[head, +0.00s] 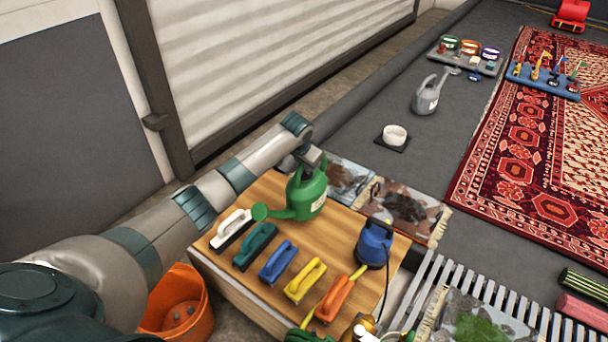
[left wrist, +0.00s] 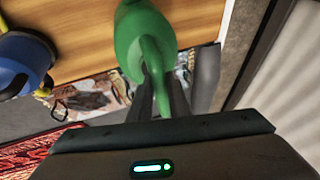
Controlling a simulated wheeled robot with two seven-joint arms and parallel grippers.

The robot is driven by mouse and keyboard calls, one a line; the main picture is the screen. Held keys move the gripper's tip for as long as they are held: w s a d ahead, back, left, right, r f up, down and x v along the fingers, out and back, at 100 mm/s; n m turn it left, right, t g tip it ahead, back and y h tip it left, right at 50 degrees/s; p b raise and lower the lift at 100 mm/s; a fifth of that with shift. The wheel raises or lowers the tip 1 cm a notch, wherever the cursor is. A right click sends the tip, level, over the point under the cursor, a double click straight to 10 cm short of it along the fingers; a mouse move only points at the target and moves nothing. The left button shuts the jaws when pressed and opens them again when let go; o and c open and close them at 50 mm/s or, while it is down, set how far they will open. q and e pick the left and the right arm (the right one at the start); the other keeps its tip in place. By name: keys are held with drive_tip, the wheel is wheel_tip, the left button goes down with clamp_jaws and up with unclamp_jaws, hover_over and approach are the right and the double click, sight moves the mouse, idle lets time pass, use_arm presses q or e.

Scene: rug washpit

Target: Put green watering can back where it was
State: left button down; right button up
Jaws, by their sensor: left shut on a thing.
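The green watering can (head: 306,195) is at the back of the wooden table (head: 330,237), its spout pointing left in the head view. My left gripper (head: 312,162) reaches it from behind and above and is shut on its handle. In the left wrist view the green watering can (left wrist: 143,45) shows between the fingers of my left gripper (left wrist: 160,95). I cannot tell whether its base touches the table. My right gripper is not clearly in view.
Several coloured brushes (head: 277,262) line the table's front left. A blue pump (head: 374,243) stands at its right. An orange bucket (head: 178,303) is at the left below. A grey watering can (head: 428,95) and a white bowl (head: 395,135) stand on the floor behind.

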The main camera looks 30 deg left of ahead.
sight(304, 178)
use_arm(q)
wheel_tip(304, 178, down, 2)
drive_tip(key=shift+f+b, duration=0.25)
drive_tip(key=shift+b, duration=0.05)
drive_tip(key=shift+f, duration=0.6)
use_arm(e)
drive_tip(key=shift+w+a+r+t, duration=0.4)
drive_tip(key=shift+w+a+t, duration=0.1)
drive_tip(key=shift+w, duration=0.1)
use_arm(q)
drive_tip(key=shift+f, duration=0.1)
use_arm(e)
drive_tip(key=shift+s+d+f, duration=0.1)
drive_tip(key=shift+s, duration=0.05)
use_arm(q)
drive_tip(key=c, duration=1.8)
unclamp_jaws()
drive_tip(key=shift+f, duration=0.1)
drive_tip(key=shift+o, duration=0.7)
use_arm(e)
drive_tip(key=shift+s+f, duration=0.15)
